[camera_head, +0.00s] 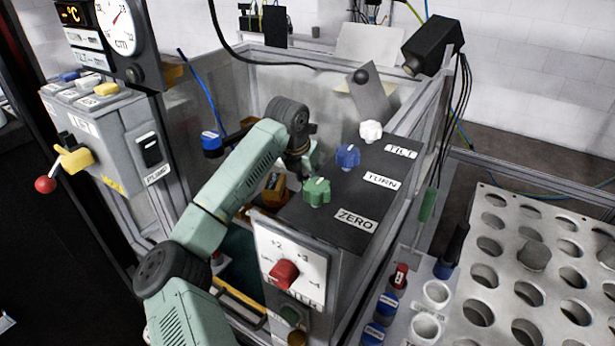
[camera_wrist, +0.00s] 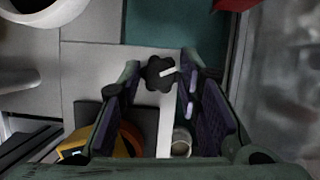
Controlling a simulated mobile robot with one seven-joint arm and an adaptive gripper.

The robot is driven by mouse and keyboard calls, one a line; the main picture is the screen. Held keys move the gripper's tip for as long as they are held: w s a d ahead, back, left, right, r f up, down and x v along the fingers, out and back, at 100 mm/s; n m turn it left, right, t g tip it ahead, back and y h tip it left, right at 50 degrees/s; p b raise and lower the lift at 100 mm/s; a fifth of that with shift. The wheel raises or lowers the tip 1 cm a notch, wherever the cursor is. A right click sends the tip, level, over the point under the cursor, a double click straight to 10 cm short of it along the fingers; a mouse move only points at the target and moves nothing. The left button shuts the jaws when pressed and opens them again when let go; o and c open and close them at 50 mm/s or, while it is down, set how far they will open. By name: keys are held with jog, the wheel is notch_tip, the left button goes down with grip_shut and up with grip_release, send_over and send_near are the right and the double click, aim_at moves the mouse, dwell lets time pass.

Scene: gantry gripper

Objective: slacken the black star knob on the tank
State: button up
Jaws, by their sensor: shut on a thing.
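The black star knob (camera_head: 160,73) is not clearly seen in the head view. It shows in the wrist view (camera_wrist: 160,73) as a small dark lobed knob with a white mark pointing right. My gripper (camera_wrist: 161,74) has one finger on each side of the knob and is shut on it. A pale vertical strip runs below the knob in that view. In the head view my arm reaches down into the tank (camera_head: 265,75), and its end is mostly hidden behind the dark panel.
A dark panel beside my wrist carries a green knob (camera_head: 316,192), a blue knob (camera_head: 347,156) and a white knob (camera_head: 370,131). A red knob (camera_head: 284,274) is on the front plate. A yellow and black part (camera_wrist: 75,153) lies near the left finger.

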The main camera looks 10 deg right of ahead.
jog(key=shift+n+b, duration=0.4)
jog(key=shift+b, duration=0.1)
jog(key=shift+c, duration=0.2)
jog(key=shift+f+n+t+y+b, duration=0.15)
jog(key=shift+n+t+y+b, duration=0.15)
jog(key=shift+n+b, duration=0.35)
jog(key=n+b, duration=0.2)
jog(key=n+y+b, duration=0.1)
jog(key=n+b, duration=0.1)
jog(key=shift+d+n+t+y, duration=0.2)
jog(key=shift+n+t+y, duration=0.05)
jog(key=shift+t+y, duration=0.05)
jog(key=n+y+b, duration=0.1)
jog(key=n+b, duration=0.2)
jog(key=n, duration=0.1)
jog(key=shift+d+y, duration=0.1)
jog(key=shift+y, duration=0.2)
jog(key=shift+n+y+b, duration=0.3)
jog(key=shift+n+b, duration=0.35)
jog(key=shift+n, duration=0.25)
jog(key=shift+r, duration=0.2)
jog(key=o, duration=1.1)
